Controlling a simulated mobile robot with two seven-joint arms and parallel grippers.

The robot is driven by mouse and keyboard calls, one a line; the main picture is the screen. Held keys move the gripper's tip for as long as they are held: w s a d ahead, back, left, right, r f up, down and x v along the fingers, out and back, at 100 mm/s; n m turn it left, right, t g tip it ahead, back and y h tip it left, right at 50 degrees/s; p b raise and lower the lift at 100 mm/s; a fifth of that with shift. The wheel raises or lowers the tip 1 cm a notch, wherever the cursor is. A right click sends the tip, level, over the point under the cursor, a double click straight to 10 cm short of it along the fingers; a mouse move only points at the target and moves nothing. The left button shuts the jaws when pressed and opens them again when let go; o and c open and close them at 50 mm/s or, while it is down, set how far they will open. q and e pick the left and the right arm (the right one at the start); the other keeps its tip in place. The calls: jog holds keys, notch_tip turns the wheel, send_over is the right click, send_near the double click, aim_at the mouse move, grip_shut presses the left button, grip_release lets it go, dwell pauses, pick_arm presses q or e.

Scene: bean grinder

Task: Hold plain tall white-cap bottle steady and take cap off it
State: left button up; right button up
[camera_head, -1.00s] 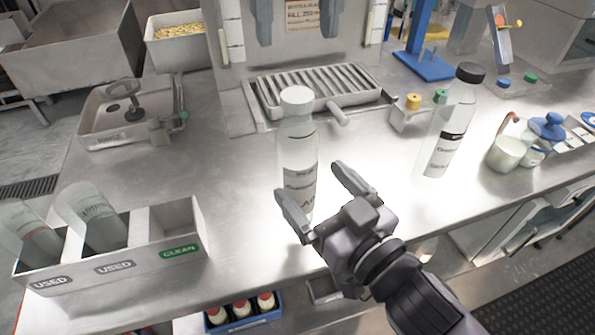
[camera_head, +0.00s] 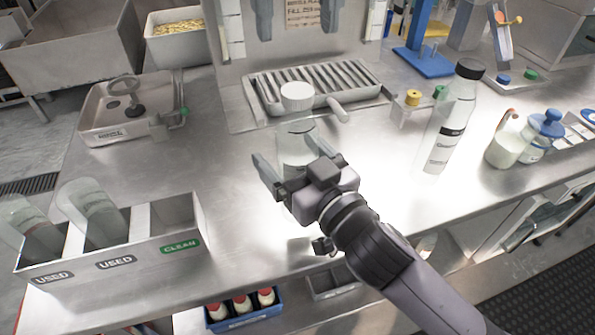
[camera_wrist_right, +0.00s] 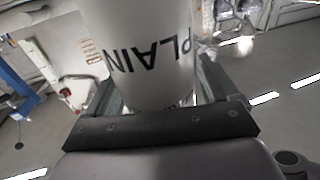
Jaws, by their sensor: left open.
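The plain bottle (camera_head: 296,150) stands upright on the steel counter with its white cap (camera_head: 298,97) on top. My right gripper (camera_head: 297,168) reaches in from the lower right, with one finger on each side of the bottle, and hides its lower part. In the right wrist view the bottle (camera_wrist_right: 150,45) lies between the fingers, its "PLAIN" lettering upside down; whether both fingers touch it is unclear. What seem to be the open, empty fingers of my left gripper (camera_head: 296,38) hang apart at the top edge, above the cap in the picture; the rest is out of frame.
A slotted drip tray (camera_head: 375,92) lies behind the bottle. A black-capped bottle (camera_head: 452,125) and a milk jug (camera_head: 505,150) stand to the right. A bin (camera_head: 192,270) marked USED and CLEAN is at the lower left.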

grip_shut()
